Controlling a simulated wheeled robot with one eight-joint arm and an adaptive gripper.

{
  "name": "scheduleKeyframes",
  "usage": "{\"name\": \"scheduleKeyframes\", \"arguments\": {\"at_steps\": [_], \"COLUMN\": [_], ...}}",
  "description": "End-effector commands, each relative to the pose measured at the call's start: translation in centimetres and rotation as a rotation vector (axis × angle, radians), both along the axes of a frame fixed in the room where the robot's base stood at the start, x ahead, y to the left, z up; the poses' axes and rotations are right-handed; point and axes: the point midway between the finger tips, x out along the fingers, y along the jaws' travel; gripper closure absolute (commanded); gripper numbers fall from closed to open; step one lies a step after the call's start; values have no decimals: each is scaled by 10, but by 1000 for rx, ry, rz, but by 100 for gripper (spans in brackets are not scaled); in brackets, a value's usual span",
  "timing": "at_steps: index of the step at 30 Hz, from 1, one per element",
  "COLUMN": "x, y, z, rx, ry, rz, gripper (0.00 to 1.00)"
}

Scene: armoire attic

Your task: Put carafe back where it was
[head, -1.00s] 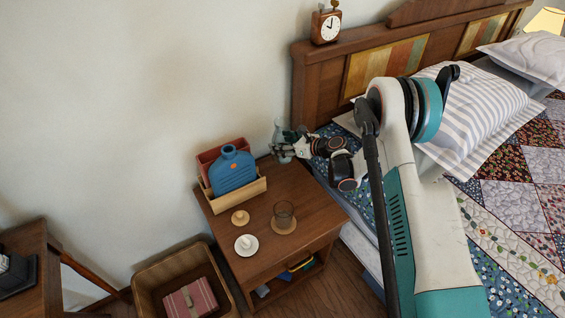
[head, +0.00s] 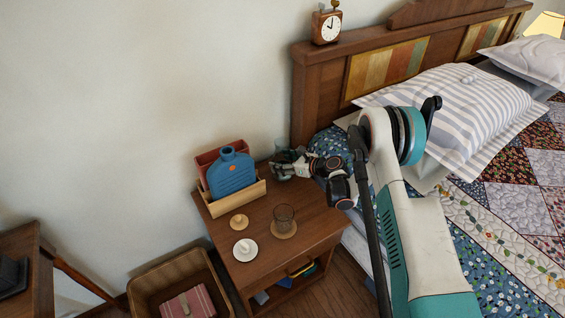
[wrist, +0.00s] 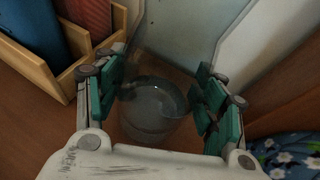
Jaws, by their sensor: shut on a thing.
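The carafe is clear glass and hard to make out. In the head view it (head: 279,171) is at the back right corner of the nightstand (head: 313,222), beside the bed. In the wrist view the carafe (wrist: 153,108) shows as a round, see-through vessel between the green finger pads. My gripper (head: 287,165) reaches in from the right and is shut on the carafe. It also fills the wrist view (wrist: 160,92). The carafe looks about upright over the wooden top. I cannot tell whether its base touches the wood.
A glass (head: 284,217) on a coaster, a wooden knob-like piece (head: 239,222) and a white dish (head: 245,250) stand nearer the front. The wall (head: 150,110) is behind, the bed (head: 470,240) right.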

Motion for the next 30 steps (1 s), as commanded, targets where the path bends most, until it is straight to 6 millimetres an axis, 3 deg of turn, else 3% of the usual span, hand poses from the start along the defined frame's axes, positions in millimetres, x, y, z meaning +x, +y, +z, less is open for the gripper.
{"name": "scheduleKeyframes", "arguments": {"at_steps": [3,4,6,20,30], "x": [0,0,0,0,-29], "y": [0,0,0,0,-47], "z": [-2,-3,-2,1,26], "rx": [1,0,0,0,1], "ry": [0,0,0,0,0], "rz": [0,0,0,0,-4], "gripper": [84,33,18,16,16]}}
